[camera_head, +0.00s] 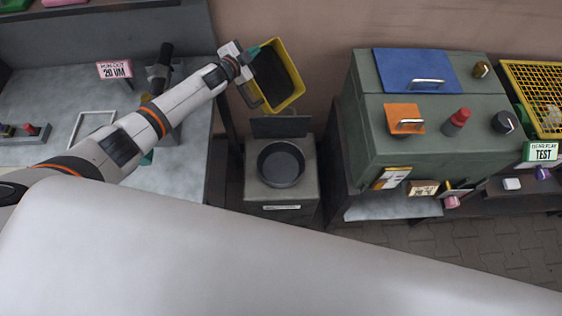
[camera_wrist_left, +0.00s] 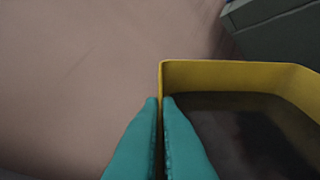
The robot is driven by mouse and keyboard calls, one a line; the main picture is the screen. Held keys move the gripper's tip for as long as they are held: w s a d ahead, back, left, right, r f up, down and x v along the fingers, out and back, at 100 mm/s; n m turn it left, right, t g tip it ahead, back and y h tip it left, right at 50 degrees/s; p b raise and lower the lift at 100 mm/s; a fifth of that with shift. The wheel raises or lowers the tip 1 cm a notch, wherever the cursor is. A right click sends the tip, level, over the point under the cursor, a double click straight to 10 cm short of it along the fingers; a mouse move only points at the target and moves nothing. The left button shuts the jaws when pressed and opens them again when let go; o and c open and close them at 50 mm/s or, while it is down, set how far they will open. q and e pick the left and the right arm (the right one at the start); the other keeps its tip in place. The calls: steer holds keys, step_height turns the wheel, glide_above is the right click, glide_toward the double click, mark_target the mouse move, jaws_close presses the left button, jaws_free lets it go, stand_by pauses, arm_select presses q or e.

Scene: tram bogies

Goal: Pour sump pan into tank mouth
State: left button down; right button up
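The yellow sump pan (camera_head: 292,60) hangs in the air above and behind the tank, tilted, with dark content or a dark inside showing. My left gripper (camera_head: 254,52) is shut on the pan's rim at its left side. In the left wrist view the two teal fingertips (camera_wrist_left: 162,105) pinch the yellow wall of the pan (camera_wrist_left: 230,74) near a corner. The tank mouth (camera_head: 281,164) is a round dark opening on top of a grey tank (camera_head: 281,206), below the pan, with its lid (camera_head: 280,126) raised behind it. My right gripper is not in view.
A green cabinet (camera_head: 365,150) with a blue panel (camera_head: 414,70), an orange panel and knobs stands right of the tank. A grey bench (camera_head: 50,100) with a sign (camera_head: 115,69) is on the left. A large pale surface covers the front of the head view.

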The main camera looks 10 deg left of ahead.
arm_select(q)
steer(key=shift+d, duration=0.15)
steer(key=shift+s+d+r+m+t+b, duration=0.3)
steer(key=shift+s+d+m+b, duration=0.2)
steer(key=shift+d, duration=0.15)
stand_by(0.8)
steer(key=shift+s+d, duration=0.1)
steer(key=shift+d, duration=0.1)
stand_by(0.6)
steer(key=shift+s+d+r+m+t+y+b, duration=0.2)
steer(key=shift+s+d+r+m+b, duration=0.2)
steer(key=shift+d, duration=0.15)
steer(key=shift+s+d+r+m+t+y+b, duration=0.1)
steer(key=shift+s+d+r+m+t+b, duration=0.1)
steer(key=shift+s+d+r+m+b, duration=0.25)
stand_by(1.5)
steer(key=shift+s+d+f+m+t+b, duration=0.15)
steer(key=shift+s+d+m+b, duration=0.2)
steer(key=shift+d+b, duration=0.35)
steer(key=shift+s+d+f+m+t+b, duration=0.15)
steer(key=shift+s+d+m+b, duration=0.2)
steer(key=shift+d+b, duration=0.3)
stand_by(0.9)
